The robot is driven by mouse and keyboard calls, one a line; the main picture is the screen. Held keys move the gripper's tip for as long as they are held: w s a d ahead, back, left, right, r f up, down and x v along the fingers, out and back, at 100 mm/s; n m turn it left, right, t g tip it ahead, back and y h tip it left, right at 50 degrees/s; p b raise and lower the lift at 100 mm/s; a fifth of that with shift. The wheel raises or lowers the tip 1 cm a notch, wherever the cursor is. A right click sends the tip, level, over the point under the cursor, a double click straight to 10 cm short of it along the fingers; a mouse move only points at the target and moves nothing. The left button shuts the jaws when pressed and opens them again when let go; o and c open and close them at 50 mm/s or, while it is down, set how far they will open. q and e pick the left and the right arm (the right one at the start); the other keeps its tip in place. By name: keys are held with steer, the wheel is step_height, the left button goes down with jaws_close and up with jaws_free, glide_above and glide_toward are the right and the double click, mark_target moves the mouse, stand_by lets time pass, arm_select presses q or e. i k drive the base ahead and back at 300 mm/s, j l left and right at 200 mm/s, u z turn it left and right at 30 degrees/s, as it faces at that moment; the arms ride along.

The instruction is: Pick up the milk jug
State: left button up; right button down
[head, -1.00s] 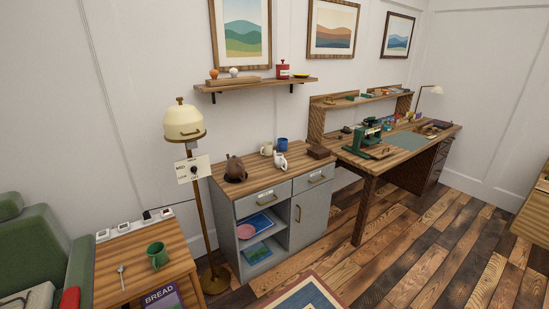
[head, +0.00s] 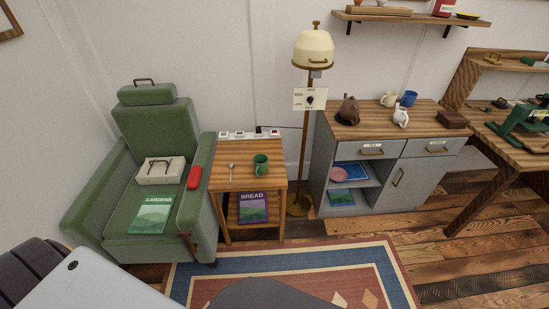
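A small white jug (head: 401,116), which looks like the milk jug, stands upright on the wooden top of a grey cabinet (head: 440,168) at the right. A brown teapot (head: 348,110) stands to its left. A cream cup (head: 389,98) and a blue mug (head: 409,98) are just behind it. Neither of my grippers is in view. Parts of my own body show along the bottom edge, far from the jug.
A floor lamp (head: 304,150) stands left of the cabinet. A side table (head: 245,181) with a green mug (head: 260,165) and a green armchair (head: 158,125) are further left. A rug (head: 372,262) lies on open floor in front. A workbench (head: 515,150) is at the right.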

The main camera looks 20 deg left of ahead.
mark_target(400, 114)
steer(key=i+j+u, duration=0.25)
steer(key=i+u, duration=0.6)
steer(key=i+j+z, duration=0.1)
steer(key=z, duration=1.35)
steer(key=i+l+u, duration=0.25)
steer(key=k+j, duration=0.05)
steer(key=k, duration=0.05)
